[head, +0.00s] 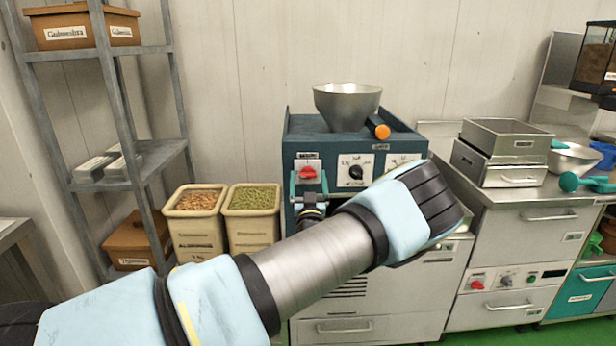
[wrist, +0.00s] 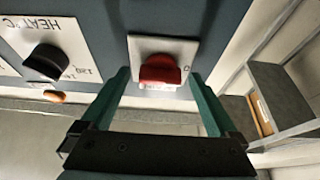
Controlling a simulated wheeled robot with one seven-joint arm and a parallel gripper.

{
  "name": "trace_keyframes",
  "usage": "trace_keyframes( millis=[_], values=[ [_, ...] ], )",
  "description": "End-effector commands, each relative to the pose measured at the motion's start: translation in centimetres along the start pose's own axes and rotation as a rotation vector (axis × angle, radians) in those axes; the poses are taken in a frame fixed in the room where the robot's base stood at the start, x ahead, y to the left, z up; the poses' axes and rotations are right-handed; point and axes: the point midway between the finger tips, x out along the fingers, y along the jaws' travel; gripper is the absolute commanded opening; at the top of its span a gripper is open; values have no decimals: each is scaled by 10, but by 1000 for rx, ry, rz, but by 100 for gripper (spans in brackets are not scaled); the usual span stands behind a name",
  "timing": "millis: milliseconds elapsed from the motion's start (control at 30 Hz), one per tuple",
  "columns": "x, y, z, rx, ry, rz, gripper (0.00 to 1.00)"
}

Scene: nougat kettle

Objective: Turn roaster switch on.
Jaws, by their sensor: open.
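The roaster (head: 335,130) is a dark teal-blue box on a steel cabinet. Its red switch (head: 308,172) sits on a white plate at the left of its front face. In the wrist view the red switch (wrist: 160,70) shows close up, with a "0" mark on the plate to its right. My gripper (head: 309,178) is at the front face, and its green fingers stand apart on both sides of the switch. In the wrist view my gripper (wrist: 159,80) is open, with gaps visible between each finger and the red knob. My arm hides part of the roaster's lower front.
A black heat dial (head: 356,172) is right of the switch, and shows in the wrist view (wrist: 46,62). A steel bowl (head: 346,102) and an orange knob (head: 383,131) top the roaster. Nut bins (head: 255,228) and a metal shelf (head: 115,110) stand left; a steel counter (head: 540,192) right.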

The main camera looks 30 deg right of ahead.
Motion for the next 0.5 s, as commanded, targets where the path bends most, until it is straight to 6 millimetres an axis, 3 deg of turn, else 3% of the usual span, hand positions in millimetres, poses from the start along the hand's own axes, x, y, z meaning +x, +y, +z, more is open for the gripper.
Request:
trace_keyframes(
  millis=[267, 500],
  values=[
    [1, 0, 1, 0, -1, 0, 94],
    [1, 0, 0, 0, -1, 0, 67]
  ],
)
